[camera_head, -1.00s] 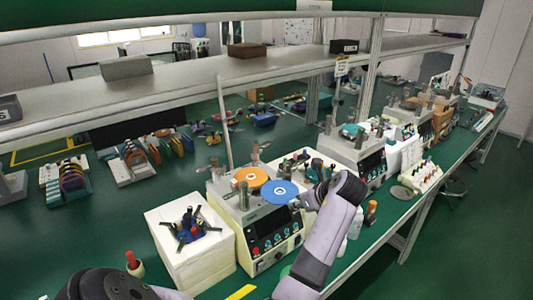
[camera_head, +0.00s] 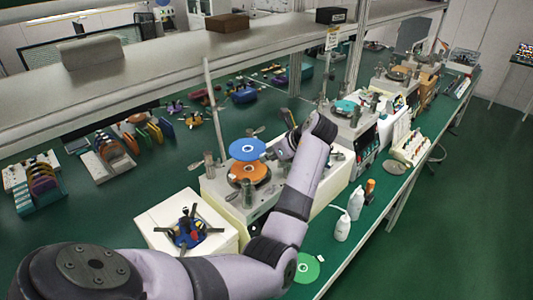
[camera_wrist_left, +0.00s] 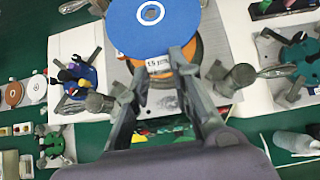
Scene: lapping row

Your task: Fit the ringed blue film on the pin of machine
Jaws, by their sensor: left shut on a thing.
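The blue film (camera_head: 248,149) is a round disc with a white ring at its centre. My left gripper (camera_head: 272,151) is shut on its edge, at a white label. In the left wrist view the film (camera_wrist_left: 178,30) extends beyond the gripper (camera_wrist_left: 170,72). The film is over the machine (camera_head: 212,190), just behind and above an orange disc (camera_head: 246,174) in the picture. The orange disc (camera_wrist_left: 192,48) is partly hidden under it in the wrist view. I cannot make out the pin. My right gripper is not in view.
A white box (camera_head: 165,212) with a dark-armed blue fixture (camera_head: 187,232) stands left of the machine. A shelf (camera_head: 150,70) runs above the bench.

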